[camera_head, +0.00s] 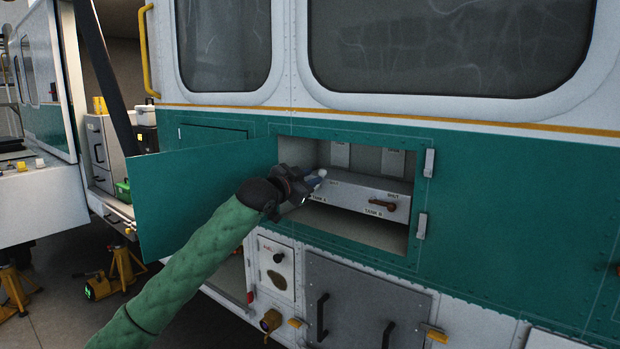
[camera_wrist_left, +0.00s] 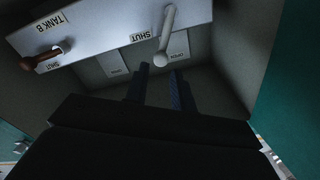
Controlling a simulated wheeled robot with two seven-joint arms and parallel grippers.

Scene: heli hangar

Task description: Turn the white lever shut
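The white lever (camera_wrist_left: 164,38) is on a light grey panel (camera_wrist_left: 100,30) inside an open compartment. In the left wrist view it runs from the panel toward a plate marked OPEN (camera_wrist_left: 181,52), with a SHUT label (camera_wrist_left: 141,37) beside it. In the head view only its pale end (camera_head: 321,173) shows by the gripper. My left gripper (camera_head: 312,182) reaches into the compartment. Its two blue fingers (camera_wrist_left: 160,70) are apart, with the lever's rounded end at or just ahead of the gap between the tips. I cannot tell whether they touch it. My right gripper is out of view.
A brown lever (camera_head: 383,205) for TANK B sits to the right on the same panel. The open green door (camera_head: 200,195) stands left of the opening, close to my left arm. The compartment walls (camera_wrist_left: 235,50) lie close around the gripper.

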